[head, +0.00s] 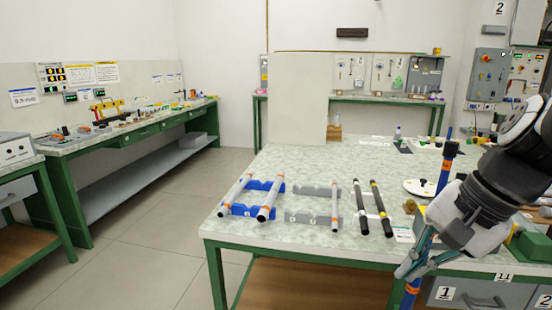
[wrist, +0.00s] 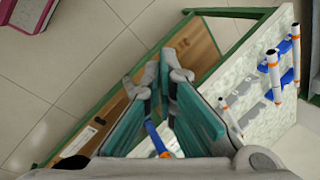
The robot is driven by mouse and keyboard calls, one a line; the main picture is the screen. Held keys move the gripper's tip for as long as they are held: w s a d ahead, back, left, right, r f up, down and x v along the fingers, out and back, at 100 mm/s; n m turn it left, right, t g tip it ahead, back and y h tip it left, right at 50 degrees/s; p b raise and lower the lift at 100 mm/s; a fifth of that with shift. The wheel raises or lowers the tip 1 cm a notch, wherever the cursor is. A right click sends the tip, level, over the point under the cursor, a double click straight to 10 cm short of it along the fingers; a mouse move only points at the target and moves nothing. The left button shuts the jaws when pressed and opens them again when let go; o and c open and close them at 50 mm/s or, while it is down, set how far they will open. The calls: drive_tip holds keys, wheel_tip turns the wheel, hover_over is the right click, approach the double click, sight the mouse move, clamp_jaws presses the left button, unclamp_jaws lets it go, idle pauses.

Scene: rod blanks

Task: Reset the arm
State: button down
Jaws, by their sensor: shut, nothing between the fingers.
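My gripper (head: 408,266) is at the right of the head view, in front of the table's front edge and pointing down. In the wrist view its teal fingers (wrist: 158,84) come together at the far tips, with nothing held between them. My arm hangs over the right end of the table and hides part of it.
A blue pole with orange bands (head: 445,178) passes behind my arm. Floor at left is clear.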

drive_tip(key=s+a+f+n+g+h, duration=0.1)
drive_tip(key=s+n+h, duration=0.1)
drive_tip(key=s+n, duration=0.5)
drive_tip(key=s+a+f+n+g+h, duration=0.1)
drive_tip(key=s+a+n+h, duration=0.15)
drive_tip(key=s, duration=0.75)
wheel_tip(320, 180, up, 18)
drive_tip(key=d+t+p, duration=0.1)
drive_tip(key=t+p, duration=0.2)
drive_tip(key=p, duration=1.2)
drive_tip(key=shift+s+n+y+p, duration=0.25)
drive_tip(key=shift+n+y+p, duration=0.15)
drive_tip(key=shift+n+y, duration=0.05)
drive_tip(key=shift+f, duration=0.1)
